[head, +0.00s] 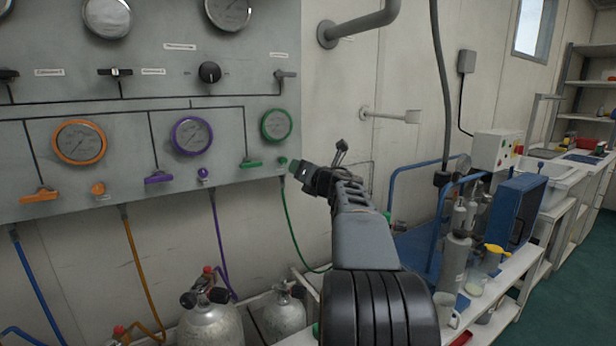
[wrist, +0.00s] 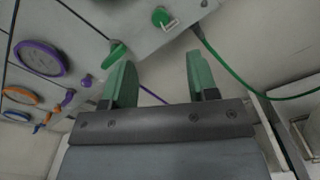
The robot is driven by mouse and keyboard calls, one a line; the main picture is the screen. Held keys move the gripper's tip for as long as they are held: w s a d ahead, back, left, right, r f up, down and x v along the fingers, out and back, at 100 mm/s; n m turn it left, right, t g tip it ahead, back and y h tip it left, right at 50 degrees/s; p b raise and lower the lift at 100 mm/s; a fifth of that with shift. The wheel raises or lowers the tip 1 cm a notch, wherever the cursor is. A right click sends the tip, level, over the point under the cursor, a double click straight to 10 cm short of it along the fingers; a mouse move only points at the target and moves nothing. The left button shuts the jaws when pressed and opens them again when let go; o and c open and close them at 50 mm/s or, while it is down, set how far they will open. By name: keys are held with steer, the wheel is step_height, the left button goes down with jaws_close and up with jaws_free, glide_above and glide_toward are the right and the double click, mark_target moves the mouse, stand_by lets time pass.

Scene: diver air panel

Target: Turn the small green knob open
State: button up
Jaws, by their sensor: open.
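The small green knob (wrist: 159,16) is on the grey panel near the top of the wrist view, with a pale bar beside it. In the head view the knob (head: 283,161) shows at the panel's lower right, just left of my gripper (head: 299,170). In the wrist view my gripper (wrist: 161,78) is open, its two green fingers apart and nothing between them. The knob lies beyond the fingertips, roughly in line with the gap, and no contact shows. A green lever handle (head: 251,163) sits left of the knob; it also shows in the wrist view (wrist: 117,50).
A green gauge (head: 276,125) is above the knob, and a green hose (head: 291,226) hangs below it. Purple (head: 203,173) and orange (head: 97,188) knobs are farther left. Gas cylinders (head: 209,318) stand below the panel. A blue-framed cart (head: 412,248) is at right.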

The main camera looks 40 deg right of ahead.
steer(key=shift+s+a, duration=0.2)
steer(key=shift+s, duration=1.1)
